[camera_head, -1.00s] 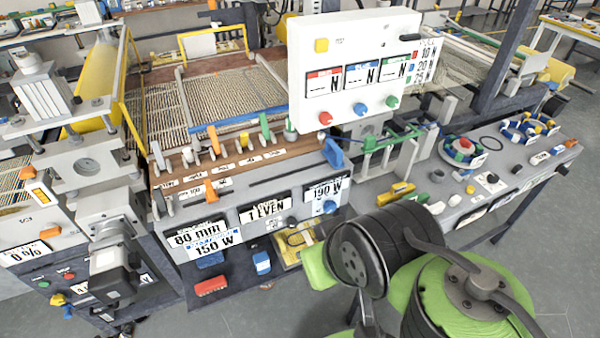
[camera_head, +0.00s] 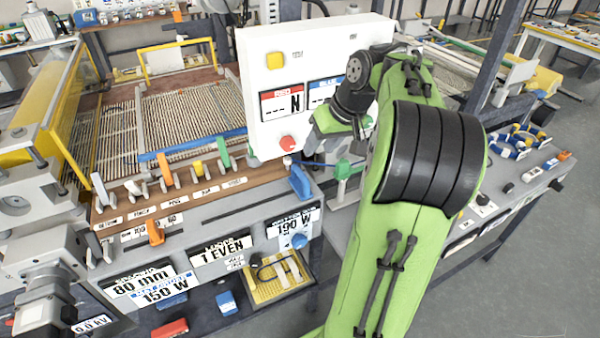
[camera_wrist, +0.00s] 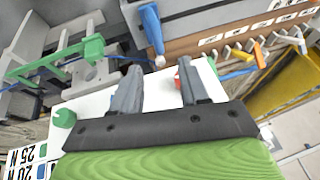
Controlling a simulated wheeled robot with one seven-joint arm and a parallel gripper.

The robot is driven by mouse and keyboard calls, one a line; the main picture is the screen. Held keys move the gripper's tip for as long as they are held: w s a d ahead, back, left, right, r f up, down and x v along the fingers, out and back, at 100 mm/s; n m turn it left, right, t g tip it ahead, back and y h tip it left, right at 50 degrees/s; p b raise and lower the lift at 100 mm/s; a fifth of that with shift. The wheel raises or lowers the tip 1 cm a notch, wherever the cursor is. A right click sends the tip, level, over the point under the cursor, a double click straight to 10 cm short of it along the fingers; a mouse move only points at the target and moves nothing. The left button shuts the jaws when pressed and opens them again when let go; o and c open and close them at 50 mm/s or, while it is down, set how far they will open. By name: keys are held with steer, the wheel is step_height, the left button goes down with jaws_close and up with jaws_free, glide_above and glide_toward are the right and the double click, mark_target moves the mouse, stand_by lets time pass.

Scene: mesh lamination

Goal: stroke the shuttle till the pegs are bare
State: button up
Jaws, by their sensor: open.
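I cannot pick out the shuttle or its pegs with certainty. A blue handle (camera_head: 299,182) stands at the right end of the wooden lever board; it also shows in the wrist view (camera_wrist: 150,27), beyond my fingertips. A green frame (camera_wrist: 58,62) stands left of my fingers in the wrist view, with a blue cord near it; my arm partly hides it in the head view (camera_head: 343,172). My gripper (camera_wrist: 155,80) is open and empty, beside the lower edge of the white panel. The handle is apart from the fingers.
The white panel (camera_head: 262,112) with its red knob (camera_head: 287,143) is close to my gripper. Several levers stand along the wooden board (camera_head: 128,204), below the woven mesh (camera_head: 188,112). A yellow tray (camera_head: 268,290) lies below. Open floor (camera_head: 530,260) is at right.

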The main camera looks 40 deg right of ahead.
mark_target(302, 173)
steer(key=x, duration=0.4)
steer(key=b+x, duration=0.1)
steer(key=x, duration=0.3)
steer(key=b+x, duration=0.1)
steer(key=x, duration=0.2)
steer(key=shift+w+d+f, duration=0.15)
steer(key=shift+d+f, duration=0.1)
steer(key=shift+f, duration=0.15)
steer(key=shift+c, duration=0.3)
jaws_close()
